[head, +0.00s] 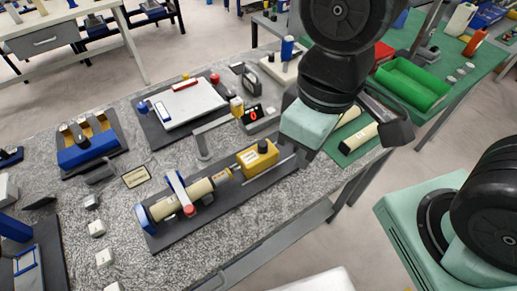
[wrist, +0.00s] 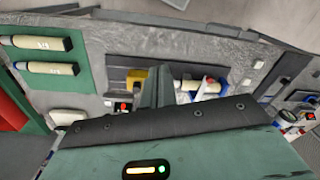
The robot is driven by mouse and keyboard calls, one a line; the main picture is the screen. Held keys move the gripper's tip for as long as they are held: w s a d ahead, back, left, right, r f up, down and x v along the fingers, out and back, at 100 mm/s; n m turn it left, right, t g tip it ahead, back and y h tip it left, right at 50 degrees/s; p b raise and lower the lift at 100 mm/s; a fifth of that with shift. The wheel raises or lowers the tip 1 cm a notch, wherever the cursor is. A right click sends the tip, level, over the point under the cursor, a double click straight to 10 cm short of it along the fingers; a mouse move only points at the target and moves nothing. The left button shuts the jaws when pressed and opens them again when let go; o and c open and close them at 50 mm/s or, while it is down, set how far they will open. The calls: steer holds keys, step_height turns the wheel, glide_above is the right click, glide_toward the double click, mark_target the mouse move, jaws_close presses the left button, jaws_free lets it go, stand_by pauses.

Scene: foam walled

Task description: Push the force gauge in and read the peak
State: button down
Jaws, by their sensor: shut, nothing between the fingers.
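The force gauge appears to be the yellow block (head: 258,158) with a black knob, lying on a dark base plate (head: 165,238) near the bench's front edge. In line with it, to its left, is a cream cylinder (head: 200,189) with a blue end and a red button. In the wrist view the yellow block (wrist: 137,79) and cream cylinder (wrist: 208,88) show past my gripper (wrist: 157,82).
A white plate on a dark mat (head: 148,131), a blue-and-yellow fixture (head: 88,145) and several small white blocks share the speckled bench. Two cream cylinders lie on a green mat at the right, near a green bin (head: 412,86).

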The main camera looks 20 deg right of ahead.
steer(key=c, duration=1.7)
jaws_free()
steer(key=o, duration=0.5)
steer(key=shift+w+a+r+p, duration=0.2)
steer(key=shift+w+a, duration=0.1)
steer(key=shift+w, duration=0.3)
steer(key=shift+w+a+r+p, duration=0.15)
steer(key=shift+w+a, duration=0.1)
steer(key=shift+w, duration=0.35)
steer(key=m+p, duration=0.1)
steer(key=p, duration=0.1)
glide_above(263, 143)
steer(key=shift+h, duration=0.3)
step_height(263, 143, down, 18)
steer(key=shift+p, duration=0.65)
